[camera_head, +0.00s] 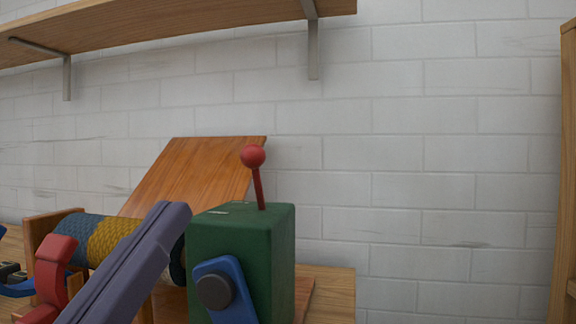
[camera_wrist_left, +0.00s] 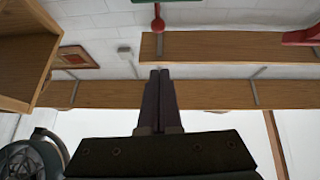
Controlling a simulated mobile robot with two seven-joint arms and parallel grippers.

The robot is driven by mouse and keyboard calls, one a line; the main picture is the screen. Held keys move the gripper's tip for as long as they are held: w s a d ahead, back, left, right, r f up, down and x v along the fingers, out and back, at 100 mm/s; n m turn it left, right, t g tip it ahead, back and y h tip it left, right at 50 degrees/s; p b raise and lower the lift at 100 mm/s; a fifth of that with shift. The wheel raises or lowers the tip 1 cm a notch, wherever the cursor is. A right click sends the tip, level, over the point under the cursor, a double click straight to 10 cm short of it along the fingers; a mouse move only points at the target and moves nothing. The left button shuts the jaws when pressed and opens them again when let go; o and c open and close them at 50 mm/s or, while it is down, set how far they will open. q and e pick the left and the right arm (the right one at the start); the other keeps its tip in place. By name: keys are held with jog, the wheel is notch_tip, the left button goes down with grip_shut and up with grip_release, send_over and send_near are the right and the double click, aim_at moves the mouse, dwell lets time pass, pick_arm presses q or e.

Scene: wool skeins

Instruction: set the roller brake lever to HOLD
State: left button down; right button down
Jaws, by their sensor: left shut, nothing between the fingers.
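The brake lever is a red rod with a round red knob (camera_head: 253,156), standing up from the top of a green box (camera_head: 240,250) and leaning slightly left. The knob also shows in the left wrist view (camera_wrist_left: 157,24), beyond the fingertips. No HOLD marking is readable; small pale marks lie on the box top. My left gripper (camera_head: 175,212) has dark purple fingers, reaching in from the lower left to just left of the box, below the knob. Its fingers (camera_wrist_left: 160,72) are together, empty and apart from the knob. My right gripper is not in view.
A roller wound with blue, yellow and grey wool (camera_head: 100,234) lies left of the box, partly behind my gripper. A sloping wooden board (camera_head: 195,170) stands behind. A blue arm with a dark hub (camera_head: 215,290) is in front of the box. A shelf (camera_head: 180,25) hangs above.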

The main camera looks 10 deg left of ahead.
aim_at(258, 179)
pick_arm(q)
jog(key=w+r, duration=0.1)
jog(key=w, duration=0.2)
jog(key=w+r, duration=0.1)
jog(key=w, duration=0.3)
jog(key=w+d+r, duration=0.1)
jog(key=w+r, duration=0.1)
jog(key=w, duration=0.1)
jog(key=shift+w, duration=0.35)
